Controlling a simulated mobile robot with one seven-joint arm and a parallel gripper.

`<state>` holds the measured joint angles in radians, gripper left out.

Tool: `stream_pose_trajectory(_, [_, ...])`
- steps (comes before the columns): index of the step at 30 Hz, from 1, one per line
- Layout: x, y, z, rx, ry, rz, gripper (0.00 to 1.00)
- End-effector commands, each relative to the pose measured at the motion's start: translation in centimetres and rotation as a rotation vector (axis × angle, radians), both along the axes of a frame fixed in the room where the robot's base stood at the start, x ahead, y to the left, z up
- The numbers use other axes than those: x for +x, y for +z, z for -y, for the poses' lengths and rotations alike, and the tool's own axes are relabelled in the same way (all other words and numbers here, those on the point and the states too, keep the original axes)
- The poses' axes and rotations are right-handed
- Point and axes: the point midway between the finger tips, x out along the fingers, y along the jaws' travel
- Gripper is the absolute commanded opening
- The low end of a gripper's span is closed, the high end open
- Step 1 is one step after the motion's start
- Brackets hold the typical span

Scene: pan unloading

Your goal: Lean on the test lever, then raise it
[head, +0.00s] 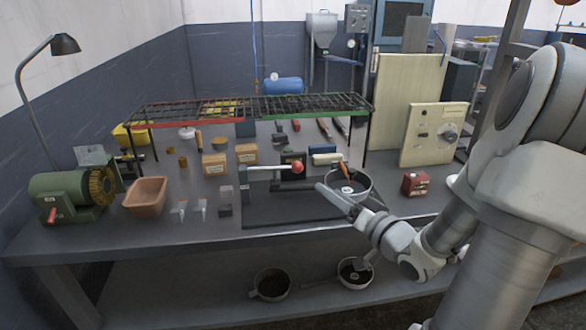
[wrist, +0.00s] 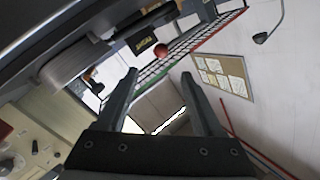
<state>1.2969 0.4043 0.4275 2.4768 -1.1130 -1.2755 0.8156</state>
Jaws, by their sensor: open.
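The test lever (head: 272,169) is a pale bar ending in a red ball knob (head: 298,167). It lies about level above a dark base plate (head: 265,211) on the bench. In the head view, my gripper (head: 322,188) is in front and to the right of the knob, apart from it. In the wrist view, the knob (wrist: 161,50) shows beyond the fingertips, between the two fingers. My gripper (wrist: 160,74) is open with nothing between the fingers. The lever's pivot is hard to make out.
A round pan (head: 362,190) with an orange handle stands just behind my gripper. A wire rack (head: 250,107) spans the back of the bench (head: 150,236). A red box (head: 414,184) sits to the right. Small blocks and a terracotta tub (head: 146,197) lie to the left.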

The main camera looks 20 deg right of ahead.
Motion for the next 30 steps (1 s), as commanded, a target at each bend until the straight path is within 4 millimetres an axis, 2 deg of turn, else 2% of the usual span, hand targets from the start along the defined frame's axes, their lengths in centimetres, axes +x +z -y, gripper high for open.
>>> stream_pose_trajectory(4, [0.5, 0.0, -0.1, 0.017, 0.005, 0.015, 0.68])
stream_pose_trajectory(8, [2.4, 0.0, -0.5, 0.014, 0.008, 0.015, 0.68])
stream_pose_trajectory(21, [11.9, -0.1, -2.1, 0.014, 0.006, 0.015, 0.68])
stream_pose_trajectory(27, [15.2, 0.0, -2.6, 0.014, 0.004, 0.014, 0.68])
stream_pose_trajectory(30, [16.2, 0.0, -2.7, 0.013, 0.004, 0.013, 0.68])
